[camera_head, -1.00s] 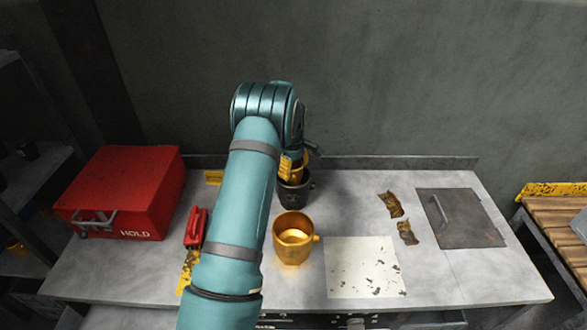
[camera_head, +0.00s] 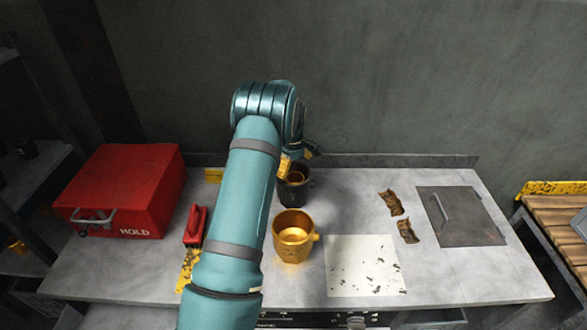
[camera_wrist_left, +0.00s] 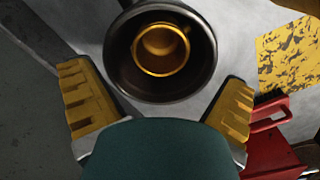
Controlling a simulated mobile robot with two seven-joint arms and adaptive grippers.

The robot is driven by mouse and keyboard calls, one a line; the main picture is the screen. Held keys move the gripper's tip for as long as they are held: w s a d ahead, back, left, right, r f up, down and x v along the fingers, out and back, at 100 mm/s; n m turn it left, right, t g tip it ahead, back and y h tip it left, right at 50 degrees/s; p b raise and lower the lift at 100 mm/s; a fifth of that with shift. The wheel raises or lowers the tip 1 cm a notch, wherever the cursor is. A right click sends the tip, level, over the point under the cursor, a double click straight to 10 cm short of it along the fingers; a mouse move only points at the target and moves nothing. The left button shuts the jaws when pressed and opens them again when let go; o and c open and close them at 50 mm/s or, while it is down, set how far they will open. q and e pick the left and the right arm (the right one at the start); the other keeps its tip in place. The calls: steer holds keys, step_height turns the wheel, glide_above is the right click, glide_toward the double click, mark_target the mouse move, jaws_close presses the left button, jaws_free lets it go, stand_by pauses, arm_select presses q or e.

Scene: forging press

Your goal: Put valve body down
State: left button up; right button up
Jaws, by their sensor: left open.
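A dark round pot (camera_head: 297,194) stands on the bench near the back, partly behind my left arm. A gold, ring-rimmed hollow piece sits inside it, clear in the left wrist view (camera_wrist_left: 160,48). A gold cup-shaped piece with a side stub (camera_head: 293,245) stands upright in front of the pot. I cannot tell for certain which piece is the valve body. My left gripper (camera_head: 297,162) is open above the dark pot, its yellow fingers spread apart and holding nothing. My right gripper is not in view.
A red box marked HOLD (camera_head: 122,190) stands at the left, with a red-handled tool (camera_head: 195,226) beside it. A speckled white sheet (camera_head: 363,267), brown scraps (camera_head: 391,203) and a dark plate with a handle (camera_head: 465,219) lie to the right.

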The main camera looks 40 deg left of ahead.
arm_select(q)
step_height(320, 180, up, 13)
steer(key=shift+f, duration=0.15)
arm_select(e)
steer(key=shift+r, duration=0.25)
arm_select(q)
steer(key=shift+f, duration=0.1)
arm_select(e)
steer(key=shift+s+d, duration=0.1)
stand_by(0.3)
